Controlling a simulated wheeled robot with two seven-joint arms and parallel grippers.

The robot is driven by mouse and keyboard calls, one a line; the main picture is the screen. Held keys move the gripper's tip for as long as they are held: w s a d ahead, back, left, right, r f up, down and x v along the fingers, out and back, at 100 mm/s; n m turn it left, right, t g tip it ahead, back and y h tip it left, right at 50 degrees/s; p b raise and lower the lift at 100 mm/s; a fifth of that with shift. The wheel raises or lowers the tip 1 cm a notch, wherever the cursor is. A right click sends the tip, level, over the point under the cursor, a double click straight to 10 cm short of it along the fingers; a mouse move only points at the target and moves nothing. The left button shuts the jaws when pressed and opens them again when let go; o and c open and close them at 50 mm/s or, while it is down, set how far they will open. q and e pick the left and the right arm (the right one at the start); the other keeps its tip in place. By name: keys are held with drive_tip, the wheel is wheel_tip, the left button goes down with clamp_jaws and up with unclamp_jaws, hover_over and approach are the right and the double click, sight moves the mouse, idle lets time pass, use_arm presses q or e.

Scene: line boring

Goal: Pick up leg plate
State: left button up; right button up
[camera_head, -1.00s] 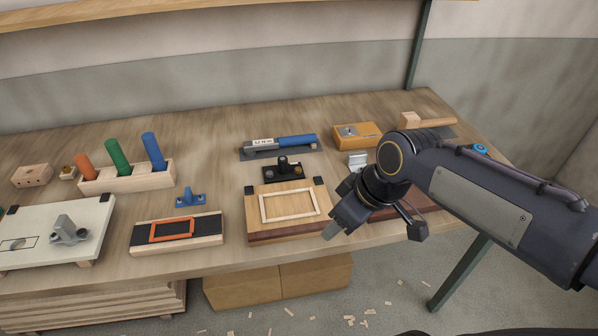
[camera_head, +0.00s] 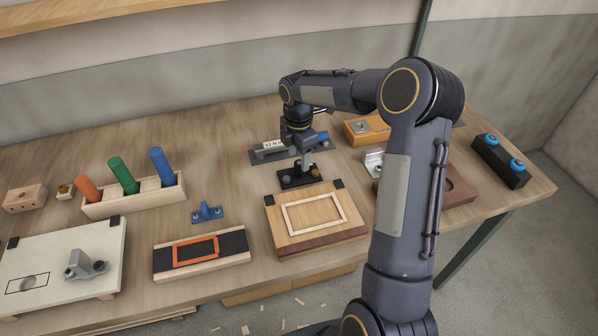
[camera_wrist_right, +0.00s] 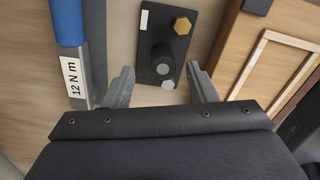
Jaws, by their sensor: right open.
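The leg plate, a small black plate (camera_head: 290,181) with a dark round post and hex bolt heads, lies on the bench behind the framed wooden board. It also shows in the right wrist view (camera_wrist_right: 182,48), with a yellow and a silver bolt head around the post. My right gripper (camera_head: 305,166) is above the plate, pointing down. In the right wrist view its two fingers (camera_wrist_right: 162,86) are apart with nothing held. The post shows between and just beyond the fingertips. My left gripper is in neither view.
A blue-handled torque wrench (camera_head: 270,150) marked 12 N m lies beside the plate. A framed board (camera_head: 348,238) stands in front. An orange-brown box (camera_head: 358,137) and a silver bracket (camera_head: 372,160) are to the right. Bare bench lies left of the plate.

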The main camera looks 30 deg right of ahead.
sight(299, 163)
drive_tip(key=shift+s+f+p, duration=0.2)
drive_tip(key=shift+f+p, duration=0.1)
drive_tip(key=shift+f, duration=1.55)
clamp_jaws()
